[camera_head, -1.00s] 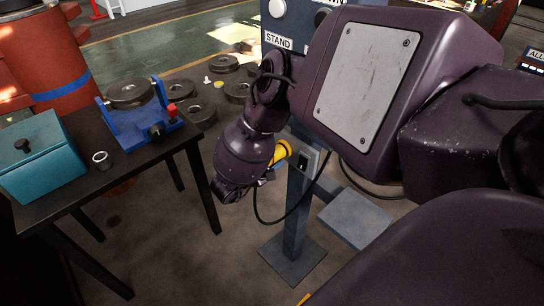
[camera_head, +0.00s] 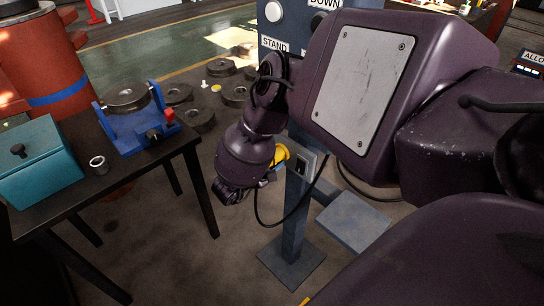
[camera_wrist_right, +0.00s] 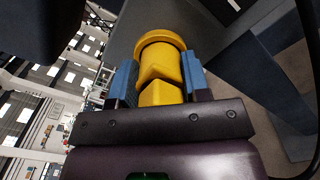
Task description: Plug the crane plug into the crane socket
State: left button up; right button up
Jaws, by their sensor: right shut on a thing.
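A yellow plug (camera_head: 281,155), with a round flange, is held between the blue fingers of my right gripper (camera_head: 268,177). The plug (camera_wrist_right: 162,60) fills the middle of the right wrist view, between the two fingers (camera_wrist_right: 160,84). In the head view it is right beside a small grey box (camera_head: 306,164) with a dark front on the blue-grey post, seemingly the crane socket. My wrist hides part of the plug. I cannot tell whether its front is touching or inside the socket. A black cable (camera_head: 288,220) loops below. My left gripper is not in view.
The post (camera_head: 295,215) stands on a square foot plate, with a pedal-like plate (camera_head: 353,221) at right. A dark table (camera_head: 140,175) at left holds a teal box (camera_head: 38,165), a metal ring (camera_head: 98,165) and a blue fixture (camera_head: 137,122). Several dark rollers lie on the floor behind.

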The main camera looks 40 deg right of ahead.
jog(key=shift+d, duration=0.1)
jog(key=o, duration=1)
jog(key=shift+o, duration=0.2)
jog(key=a, duration=1)
jog(key=shift+s+a, duration=0.4)
jog(key=shift+m, duration=0.3)
